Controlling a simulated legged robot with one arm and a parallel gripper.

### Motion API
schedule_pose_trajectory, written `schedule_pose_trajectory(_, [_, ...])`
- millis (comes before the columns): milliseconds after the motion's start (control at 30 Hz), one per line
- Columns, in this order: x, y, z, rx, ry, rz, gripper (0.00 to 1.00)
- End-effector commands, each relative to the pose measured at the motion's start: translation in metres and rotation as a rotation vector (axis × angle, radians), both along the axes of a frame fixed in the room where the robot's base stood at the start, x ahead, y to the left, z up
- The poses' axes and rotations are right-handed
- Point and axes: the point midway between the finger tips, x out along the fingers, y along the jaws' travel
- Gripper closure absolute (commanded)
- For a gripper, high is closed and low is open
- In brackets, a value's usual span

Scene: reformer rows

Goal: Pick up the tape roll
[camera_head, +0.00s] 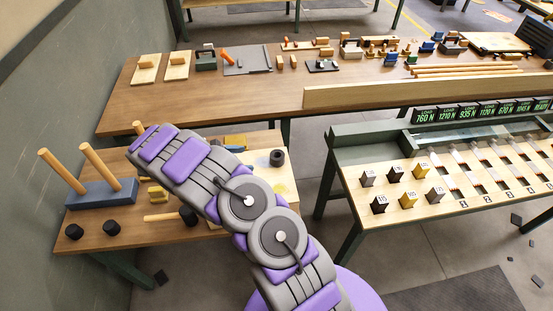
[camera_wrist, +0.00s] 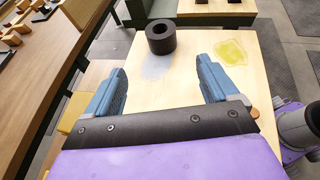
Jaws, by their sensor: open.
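The tape roll, a thick black ring (camera_wrist: 160,37), sits with its hole facing up on a pale board (camera_wrist: 145,62) in the wrist view. In the head view the tape roll (camera_head: 277,157) is near the right edge of the small wooden table. My gripper (camera_wrist: 161,66) is open and empty, its two blue fingers spread wide over the board. The tape roll is ahead of the fingertips, roughly centred between them, and not between the fingers. In the head view my purple and grey arm reaches over the small table and hides part of it.
A blue block with two upright wooden pegs (camera_head: 101,192) and several black round pieces (camera_head: 74,231) are on the left of the small table (camera_head: 95,242). A long workbench (camera_head: 190,100) lies behind. A green-framed bench with numbered blocks (camera_head: 408,200) stands to the right.

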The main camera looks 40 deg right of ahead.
Motion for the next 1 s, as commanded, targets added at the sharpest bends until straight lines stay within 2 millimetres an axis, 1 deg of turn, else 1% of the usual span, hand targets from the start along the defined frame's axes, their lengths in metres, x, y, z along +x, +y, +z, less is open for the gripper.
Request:
schedule_pose_trajectory(33, [-0.004, -0.01, -0.005, 0.0, 0.003, -0.003, 0.13])
schedule_pose_trajectory(100, [-0.008, -0.022, -0.01, -0.002, 0.004, -0.005, 0.13])
schedule_pose_trajectory(300, [-0.017, -0.051, -0.023, -0.001, 0.002, -0.004, 0.13])
schedule_pose_trajectory(400, [-0.019, -0.06, -0.026, -0.002, 0.001, -0.003, 0.13])
schedule_pose_trajectory(667, [-0.023, -0.07, -0.033, -0.002, 0.001, -0.003, 0.13])
schedule_pose_trajectory(833, [-0.031, -0.089, -0.047, 0.0, 0.001, -0.004, 0.13])
schedule_pose_trajectory(900, [-0.033, -0.098, -0.05, 0.0, 0.0, -0.003, 0.13])
schedule_pose_trajectory(1000, [-0.035, -0.105, -0.053, 0.0, 0.001, -0.002, 0.13])
